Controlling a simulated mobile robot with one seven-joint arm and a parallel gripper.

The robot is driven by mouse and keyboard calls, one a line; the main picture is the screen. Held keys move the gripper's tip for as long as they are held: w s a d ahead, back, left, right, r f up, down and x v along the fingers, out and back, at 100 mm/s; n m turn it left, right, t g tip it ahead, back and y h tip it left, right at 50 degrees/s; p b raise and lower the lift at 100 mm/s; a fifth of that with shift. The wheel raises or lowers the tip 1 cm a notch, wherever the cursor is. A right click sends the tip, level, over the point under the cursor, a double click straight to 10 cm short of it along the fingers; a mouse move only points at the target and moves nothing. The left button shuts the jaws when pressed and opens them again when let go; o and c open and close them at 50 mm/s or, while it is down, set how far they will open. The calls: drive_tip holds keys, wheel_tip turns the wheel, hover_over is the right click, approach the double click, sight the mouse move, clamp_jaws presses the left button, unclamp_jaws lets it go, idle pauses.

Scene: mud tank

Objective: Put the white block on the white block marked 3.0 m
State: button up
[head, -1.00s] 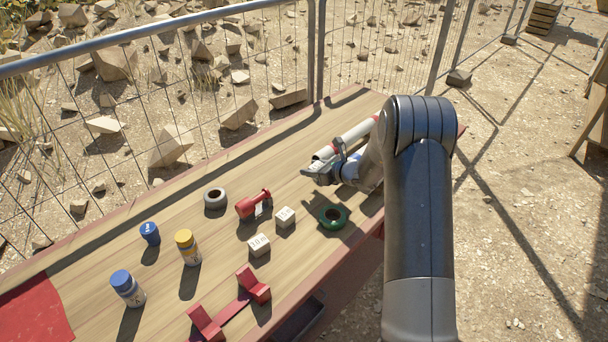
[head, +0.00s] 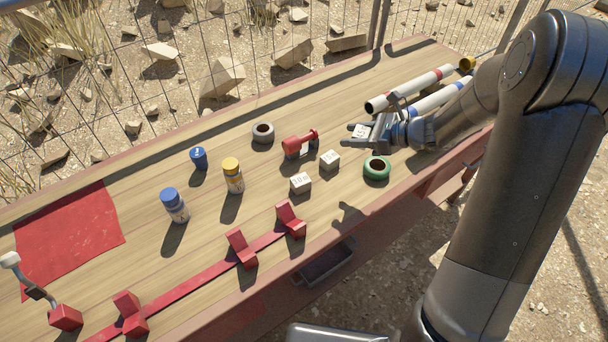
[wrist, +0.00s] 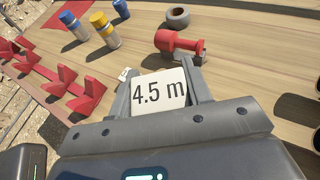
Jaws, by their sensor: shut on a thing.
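My gripper (head: 362,133) is shut on a white block (head: 359,131), held above the table near the pipes. In the wrist view my gripper (wrist: 160,82) has a finger on each side of this block (wrist: 159,93), whose face reads 4.5 m. Two other white blocks stand apart on the table. The nearer one (head: 300,183) carries a mark that looks like 10 m. The farther one (head: 329,160), beside the red object, has a mark too small to read. A corner of one white block (wrist: 125,74) shows left of my gripper in the wrist view.
A green ring (head: 376,168) lies close to the farther block, and a red dumbbell-shaped object (head: 299,143) stands behind it. A grey ring (head: 263,133), a yellow-capped bottle (head: 232,176) and blue-capped containers stand left. Pipes (head: 410,90) lie behind my gripper. Red brackets (head: 290,220) line the front edge.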

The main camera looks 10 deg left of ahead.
drive_tip(key=s+a+n+g, duration=0.2)
drive_tip(key=s+a+g, duration=0.15)
drive_tip(key=s, duration=0.35)
hover_over(295, 178)
drive_tip(key=shift+t, duration=0.35)
wheel_tip(295, 178, down, 6)
drive_tip(key=shift+s+d+r, duration=0.15)
drive_tip(key=shift+a+f, duration=0.2)
drive_tip(key=shift+f, duration=1.95)
drive_tip(key=shift+f, duration=0.15)
drive_tip(key=o, duration=1)
